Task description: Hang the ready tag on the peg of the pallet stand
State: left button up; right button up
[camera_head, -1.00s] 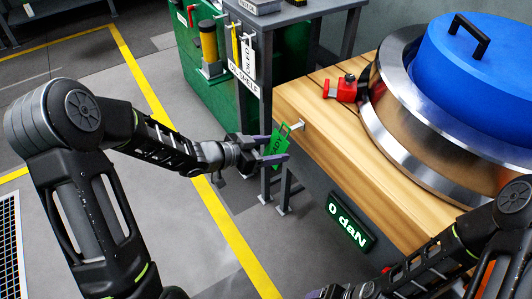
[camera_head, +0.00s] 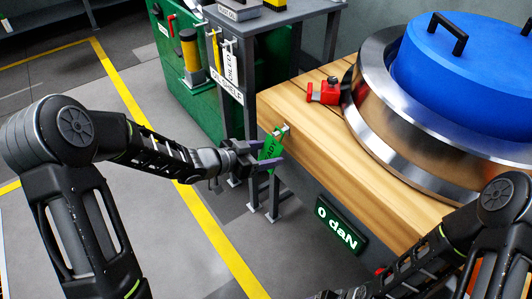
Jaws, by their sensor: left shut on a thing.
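The green ready tag (camera_head: 269,149) is in the jaws of my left gripper (camera_head: 268,158), at the left end face of the wooden pallet stand (camera_head: 330,150). The tag is tilted, with its upper end toward the peg (camera_head: 285,128), a small light pin on that face. The top of the tag overlaps the peg in the picture; I cannot tell whether its hole is around the peg. My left gripper is shut on the tag. My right gripper (camera_head: 335,294) barely shows at the bottom edge, and its jaws cannot be made out.
A grey oil shelf (camera_head: 270,25) and green cabinet (camera_head: 185,80) stand behind.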

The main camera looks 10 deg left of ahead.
pick_arm(q)
jog(key=o, duration=1.4)
jog(key=p+v, duration=0.2)
jog(key=v, duration=0.5)
jog(key=shift+s+a+r, duration=0.15)
jog(key=shift+s+a, duration=0.1)
jog(key=shift+s, duration=0.05)
